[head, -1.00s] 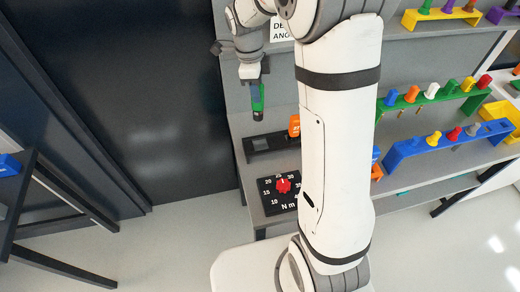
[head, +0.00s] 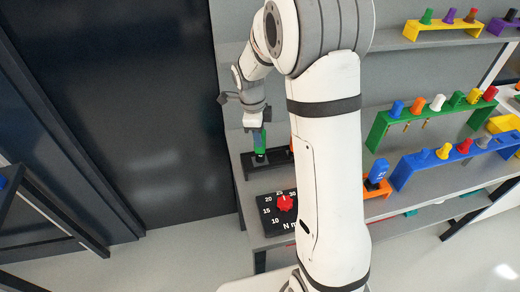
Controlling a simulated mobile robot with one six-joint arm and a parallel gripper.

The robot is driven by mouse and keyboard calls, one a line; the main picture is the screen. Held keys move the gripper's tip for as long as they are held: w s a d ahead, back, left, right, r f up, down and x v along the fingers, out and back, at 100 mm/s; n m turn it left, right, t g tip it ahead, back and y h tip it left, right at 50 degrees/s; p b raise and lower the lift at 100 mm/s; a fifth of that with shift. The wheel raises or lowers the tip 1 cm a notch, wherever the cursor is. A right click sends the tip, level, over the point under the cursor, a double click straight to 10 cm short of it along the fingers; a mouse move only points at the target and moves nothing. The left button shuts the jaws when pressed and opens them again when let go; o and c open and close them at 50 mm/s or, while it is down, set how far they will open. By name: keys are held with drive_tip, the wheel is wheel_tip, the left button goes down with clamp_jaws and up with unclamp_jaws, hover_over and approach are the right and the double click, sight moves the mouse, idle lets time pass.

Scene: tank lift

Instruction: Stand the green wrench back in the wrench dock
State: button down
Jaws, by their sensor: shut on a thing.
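My gripper (head: 256,126) points down over the grey bench at the left of the shelving and is shut on the green wrench (head: 262,141). The wrench hangs upright below it, with a dark lower end. The black wrench dock (head: 250,168) lies on the bench under it. The wrench's lower end is at the left part of the dock; I cannot tell if it is seated or just above. My arm hides the dock's right end.
A black torque dial plate with a red knob (head: 285,202) lies in front of the dock. Right of my arm are a blue and orange item (head: 377,172), a green rack (head: 380,128) and a blue rack (head: 403,172) with coloured pieces. A dark door (head: 130,110) stands left.

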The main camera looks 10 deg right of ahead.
wheel_tip(320, 180, down, 5)
drive_tip(key=shift+p, duration=0.4)
drive_tip(key=c, duration=1)
unclamp_jaws()
drive_tip(key=shift+c, duration=0.2)
